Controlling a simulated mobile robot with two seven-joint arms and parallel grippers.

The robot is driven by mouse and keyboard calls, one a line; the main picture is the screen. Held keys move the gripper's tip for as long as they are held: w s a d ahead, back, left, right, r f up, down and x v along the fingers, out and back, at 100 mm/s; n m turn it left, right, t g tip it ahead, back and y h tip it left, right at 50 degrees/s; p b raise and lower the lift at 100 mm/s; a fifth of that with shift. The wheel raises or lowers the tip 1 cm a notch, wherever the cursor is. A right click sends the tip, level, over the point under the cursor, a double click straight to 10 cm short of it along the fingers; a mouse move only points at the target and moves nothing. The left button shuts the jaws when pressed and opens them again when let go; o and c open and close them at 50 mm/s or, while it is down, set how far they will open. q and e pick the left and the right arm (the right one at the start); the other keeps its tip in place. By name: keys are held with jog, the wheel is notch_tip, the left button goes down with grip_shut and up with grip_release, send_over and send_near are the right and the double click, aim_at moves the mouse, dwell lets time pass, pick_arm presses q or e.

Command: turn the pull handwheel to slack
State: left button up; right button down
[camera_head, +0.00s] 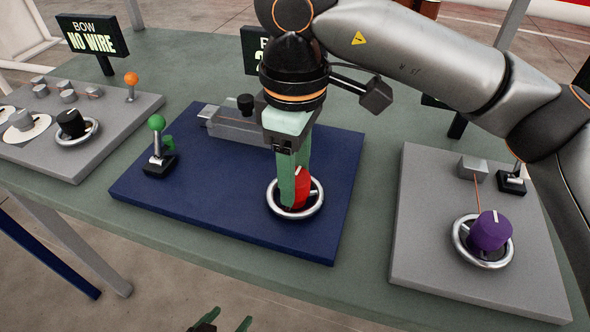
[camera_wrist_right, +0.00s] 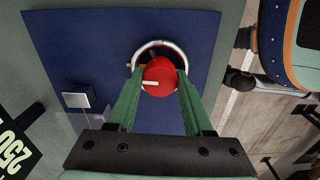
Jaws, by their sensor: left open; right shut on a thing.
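The handwheel with the red knob (camera_head: 303,187) and its chrome ring (camera_head: 296,216) sits on the blue board (camera_head: 230,228). I take it as the pull handwheel; the sign behind is mostly hidden. My right gripper (camera_head: 292,198) reaches down from above, its green fingers shut on the red knob and covering its left part. In the right wrist view, the red knob (camera_wrist_right: 160,77) sits between the two fingertips, with a short white mark on its top. My left gripper (camera_head: 226,323) is open and empty at the bottom edge, in front of the table, mostly out of frame.
A green-knobbed lever (camera_head: 157,138) and a grey block (camera_head: 235,127) stand on the blue board. The right grey board (camera_head: 430,230) carries a purple-knobbed handwheel (camera_head: 490,230). The left grey board (camera_head: 85,157) carries a black-knobbed handwheel (camera_head: 71,124) and an orange-knobbed lever (camera_head: 131,80).

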jog(key=shift+n, duration=0.5)
jog(key=shift+c, duration=1.5)
grip_release()
notch_tip(320, 180, up, 12)
jog(key=p, duration=0.3)
jog(key=shift+r, duration=0.25)
